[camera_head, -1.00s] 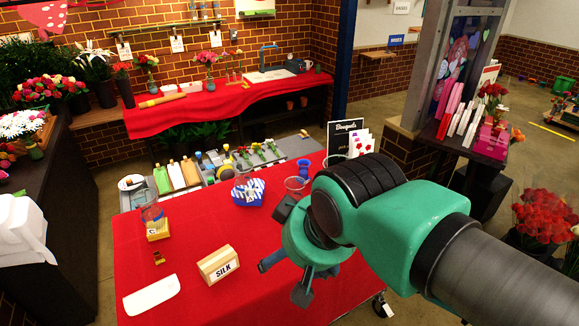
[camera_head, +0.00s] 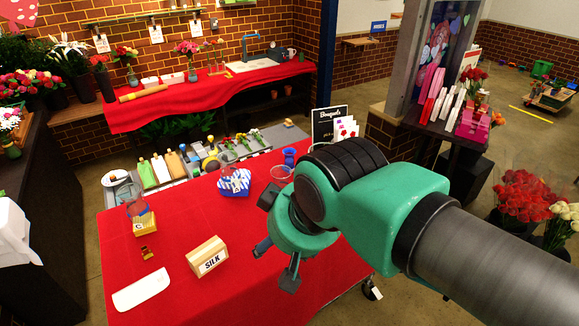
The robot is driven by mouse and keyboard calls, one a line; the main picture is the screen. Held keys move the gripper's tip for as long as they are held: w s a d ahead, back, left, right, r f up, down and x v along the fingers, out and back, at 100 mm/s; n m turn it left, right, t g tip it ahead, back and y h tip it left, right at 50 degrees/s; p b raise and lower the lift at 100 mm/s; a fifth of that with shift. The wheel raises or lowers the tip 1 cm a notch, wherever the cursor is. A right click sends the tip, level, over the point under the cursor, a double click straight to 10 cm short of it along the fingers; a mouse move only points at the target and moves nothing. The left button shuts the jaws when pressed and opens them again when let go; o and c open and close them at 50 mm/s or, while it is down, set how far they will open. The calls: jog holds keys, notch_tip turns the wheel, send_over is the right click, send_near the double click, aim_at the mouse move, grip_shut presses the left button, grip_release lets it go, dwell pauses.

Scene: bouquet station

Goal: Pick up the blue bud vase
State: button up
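A small blue vase (camera_head: 289,157) stands upright near the far right edge of the red-covered table (camera_head: 190,225), behind a clear glass (camera_head: 281,173). My gripper (camera_head: 276,238) is over the table's right part, nearer to me than the vase and apart from it. Its dark fingers look spread apart, and I see nothing held between them. My wrist hides part of the table. A dark blue piece (camera_head: 262,246) shows beside the gripper; I cannot tell what it is.
On the table are a blue-striped heart box (camera_head: 234,183), a SILK box (camera_head: 208,257), a white tray (camera_head: 142,290) and a glass on a wooden block (camera_head: 144,223). A black sign (camera_head: 328,124) stands behind the vase. The table's middle is clear.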

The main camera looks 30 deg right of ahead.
jog(key=shift+w+r, duration=0.1)
jog(key=w+d+r+p, duration=0.2)
jog(key=w+r, duration=0.4)
jog(key=w, duration=0.3)
jog(key=w+d+r+g+p, duration=0.15)
jog(key=w+d, duration=0.25)
jog(key=w, duration=0.5)
jog(key=w+d+m+p, duration=0.15)
jog(key=w+d, duration=0.35)
jog(key=w, duration=0.5)
jog(key=w+d+r+g+p, duration=0.15)
jog(key=w+d, duration=0.25)
jog(key=w, duration=0.5)
jog(key=w+d+f+g+p, duration=0.1)
jog(key=w+d+f+p, duration=0.3)
jog(key=w+d+f, duration=0.85)
jog(key=w+d+f+p, duration=0.1)
jog(key=w+d+f, duration=0.3)
jog(key=d+f, duration=0.2)
jog(key=w+d+f+g+p, duration=0.1)
jog(key=w+d+f, duration=0.3)
jog(key=f, duration=0.5)
jog(key=shift+w+d+f+m+g+p, duration=0.3)
jog(key=shift+d+p, duration=0.35)
jog(key=shift+d, duration=0.55)
jog(key=shift+w, duration=0.1)
